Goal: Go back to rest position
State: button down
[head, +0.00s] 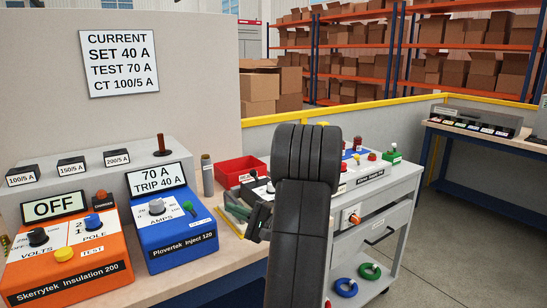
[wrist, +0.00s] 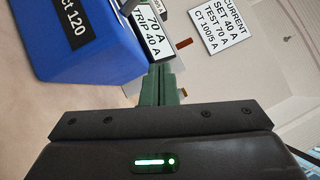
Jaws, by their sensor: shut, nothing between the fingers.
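My gripper (wrist: 161,84) shows in the wrist view with its greenish fingers together and nothing between them. The blue Plovertek Inject 120 unit (head: 176,232) stands on the bench in the head view, with a "70 A TRIP 40 A" display on top. It also fills the upper left of the wrist view (wrist: 85,40), apart from the fingers in the picture.
An orange Skerrytek Insulation 200 unit (head: 70,262) reading OFF stands left of the blue unit. A red tray (head: 238,170) lies behind. A grey trolley (head: 385,215) stands right of my arm, partly hidden by it. Open floor (head: 450,250) lies farther right.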

jog(key=b+v, duration=0.1)
jog(key=v, duration=0.7)
jog(key=shift+s+d, duration=0.25)
jog(key=shift+d, duration=0.05)
